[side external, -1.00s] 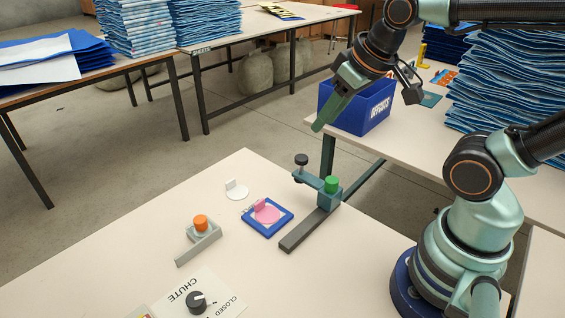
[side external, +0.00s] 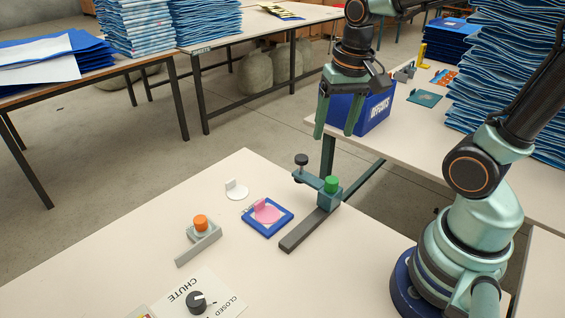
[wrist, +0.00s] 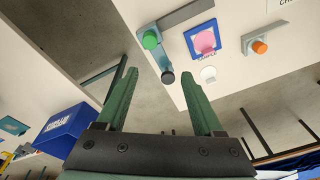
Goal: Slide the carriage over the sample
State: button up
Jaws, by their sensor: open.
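The carriage (side external: 328,197) is a teal block with a green knob (side external: 331,183) on top. It sits on a dark rail (side external: 300,236) at its far part, and its side arm ends in a black knob (side external: 301,160). The sample (side external: 266,213) is a pink disc with an upright tab, lying in a blue square frame (side external: 249,222) left of the rail. In the wrist view the carriage's green knob (wrist: 150,39) and the pink sample (wrist: 205,42) are apart. My gripper (side external: 335,134) is open and empty, fingers pointing down, above and beyond the carriage, touching nothing.
A blue offcuts bin (side external: 376,108) stands on the side table behind my gripper. An orange-knobbed grey bracket (side external: 200,238), a white disc (side external: 236,190) and a chute dial (side external: 196,301) are on the bench. The bench's near middle is clear.

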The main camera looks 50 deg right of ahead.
aim_at(332, 179)
jog(key=f+m, duration=0.1)
jog(key=f, duration=0.3)
jog(key=d+f+m+g, duration=0.1)
jog(key=f, duration=0.9)
jog(key=shift+d+m+g, duration=0.25)
jog(key=shift+m+g, duration=0.05)
jog(key=shift+m, duration=0.1)
jog(key=shift+r, duration=0.1)
grip_shut()
dwell(0.9)
